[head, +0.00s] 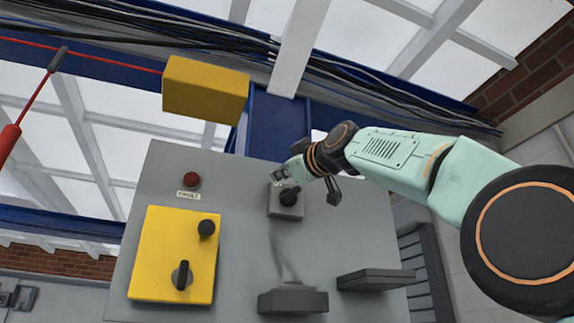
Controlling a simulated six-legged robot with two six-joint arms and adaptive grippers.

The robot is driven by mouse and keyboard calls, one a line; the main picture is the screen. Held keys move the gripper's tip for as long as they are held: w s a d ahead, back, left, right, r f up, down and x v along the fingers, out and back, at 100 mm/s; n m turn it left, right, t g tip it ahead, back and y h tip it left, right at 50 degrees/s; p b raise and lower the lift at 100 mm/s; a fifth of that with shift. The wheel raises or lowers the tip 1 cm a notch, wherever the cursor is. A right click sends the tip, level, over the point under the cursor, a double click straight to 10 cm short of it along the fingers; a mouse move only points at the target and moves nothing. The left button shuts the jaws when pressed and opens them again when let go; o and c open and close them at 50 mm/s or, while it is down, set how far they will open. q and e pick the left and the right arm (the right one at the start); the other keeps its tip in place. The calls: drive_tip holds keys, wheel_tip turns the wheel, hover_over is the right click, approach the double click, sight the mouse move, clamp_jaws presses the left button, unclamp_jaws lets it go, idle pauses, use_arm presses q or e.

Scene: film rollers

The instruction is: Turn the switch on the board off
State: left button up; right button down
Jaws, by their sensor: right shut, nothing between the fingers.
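The grey board (345,235) fills the middle of the head view. My right gripper (279,175) is shut and empty at the top of this plate, just above the knob. I cannot tell whether it touches the knob or the plate. A yellow panel (150,250) on the board's left carries a black rotary handle (182,276), standing near vertical, and a round black knob (206,228). My left gripper is not in view.
A red lamp labelled FAULT (191,180) sits above the yellow panel. Two dark grey blocks, one lower centre (293,301) and one lower right (375,280), stick out from the board. A yellow box (205,90) is above the board. The board's middle is clear.

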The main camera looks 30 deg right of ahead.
sight(291, 195)
drive_tip(key=w, duration=0.1)
drive_tip(key=w+d+p, duration=0.1)
drive_tip(key=w+f, duration=0.1)
drive_tip(key=shift+w+d, duration=0.4)
drive_tip(key=shift+s+d+f, duration=0.25)
drive_tip(key=shift+d+f, duration=0.05)
drive_tip(key=shift+d, duration=0.15)
drive_tip(key=shift+s+d+f, duration=0.2)
drive_tip(key=shift+d+f, duration=0.05)
drive_tip(key=shift+d, duration=0.2)
drive_tip(key=shift+w+a, duration=0.25)
drive_tip(key=shift+a, duration=0.05)
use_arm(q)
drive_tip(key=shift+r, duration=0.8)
use_arm(e)
drive_tip(key=shift+w, duration=0.1)
